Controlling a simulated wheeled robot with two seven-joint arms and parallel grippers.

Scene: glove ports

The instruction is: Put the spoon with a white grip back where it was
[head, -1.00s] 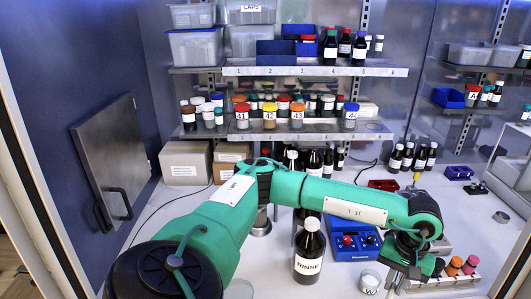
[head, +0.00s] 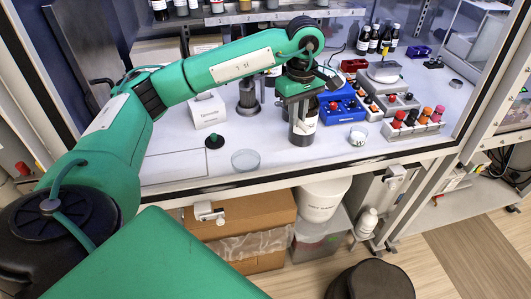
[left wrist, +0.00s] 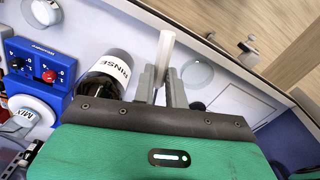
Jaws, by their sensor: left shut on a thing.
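My left gripper (head: 298,108) is above and partly in front of the dark RINSE bottle (head: 303,134) in the head view. In the left wrist view, its grey fingers (left wrist: 160,88) are shut on the spoon's white grip (left wrist: 166,48), which sticks up from between them. The spoon's bowl is hidden. The RINSE bottle (left wrist: 106,74) stands upright close beside the fingers there; I cannot tell whether they touch. My right gripper is not in view.
A blue box with knobs (head: 340,110) stands right of the bottle. A rack with coloured caps (head: 412,128) and a small cup (head: 358,137) are farther right. A glass dish (head: 245,160) and a Tipwaste box (head: 207,111) are left. The front left bench is mostly clear.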

